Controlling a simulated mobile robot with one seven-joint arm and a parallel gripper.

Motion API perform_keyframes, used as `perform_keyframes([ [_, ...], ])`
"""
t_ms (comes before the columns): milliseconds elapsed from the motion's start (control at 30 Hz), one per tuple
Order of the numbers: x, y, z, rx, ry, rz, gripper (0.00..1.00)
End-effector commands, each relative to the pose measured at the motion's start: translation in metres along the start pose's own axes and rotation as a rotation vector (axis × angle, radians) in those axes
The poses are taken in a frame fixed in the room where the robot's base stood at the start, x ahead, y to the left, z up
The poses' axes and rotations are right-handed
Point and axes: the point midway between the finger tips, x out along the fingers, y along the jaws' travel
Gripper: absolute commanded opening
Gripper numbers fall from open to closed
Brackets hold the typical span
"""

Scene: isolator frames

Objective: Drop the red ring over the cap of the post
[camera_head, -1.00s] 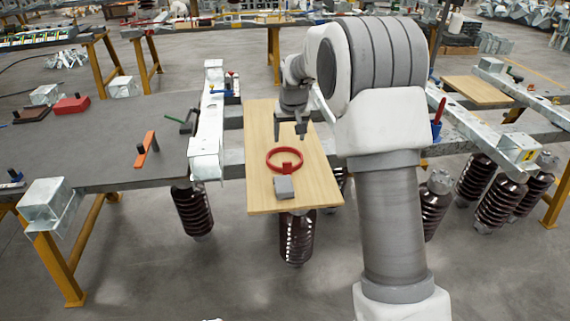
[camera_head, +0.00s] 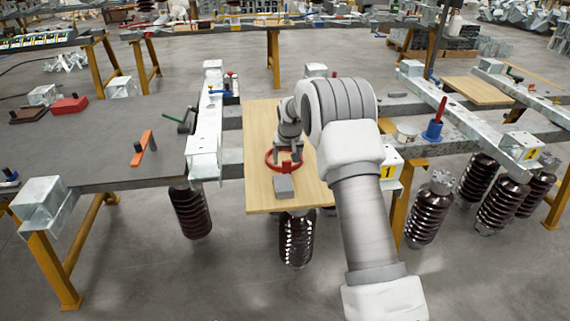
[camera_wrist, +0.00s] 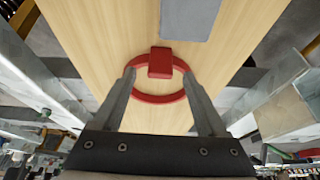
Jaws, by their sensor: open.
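The red ring (camera_head: 268,159), with a small red block on its rim, lies flat on the wooden board. In the wrist view, the ring (camera_wrist: 160,99) sits between my fingers, and its red block is just beyond, between the fingertips. My gripper (camera_head: 288,158) is open, low over the ring, and points down; it also shows in the wrist view (camera_wrist: 159,75). I cannot tell whether the fingers touch the ring. A red upright post on a blue base (camera_head: 433,131) stands on the steel beam at right; I cannot tell whether it is the task's post.
A grey block (camera_head: 284,187) lies on the wooden board (camera_head: 258,188) in front of the ring. A steel beam (camera_head: 205,140) runs along the board's left side. The dark table (camera_head: 100,150) at left holds an orange bar (camera_head: 145,148). Brown insulators (camera_head: 296,238) stand below.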

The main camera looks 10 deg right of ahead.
Motion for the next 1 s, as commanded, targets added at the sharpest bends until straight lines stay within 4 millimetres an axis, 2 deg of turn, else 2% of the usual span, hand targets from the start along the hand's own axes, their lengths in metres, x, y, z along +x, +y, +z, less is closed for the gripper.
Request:
perform_keyframes([
  [33, 0.01, 0.0, 0.001, 0.0, -0.001, 0.0, 0.75],
  [167, 0.021, 0.0, 0.0, 0.0, 0.0, 0.0, 0.75],
  [433, 0.023, 0.0, -0.001, 0.0, 0.001, 0.0, 0.75],
  [833, 0.023, 0.0, 0.0, 0.0, 0.001, 0.0, 0.03],
  [867, 0.023, 0.0, 0.0, 0.0, 0.001, 0.0, 0.0],
  [1000, 0.022, 0.0, -0.001, 0.0, 0.001, 0.0, 0.0],
])
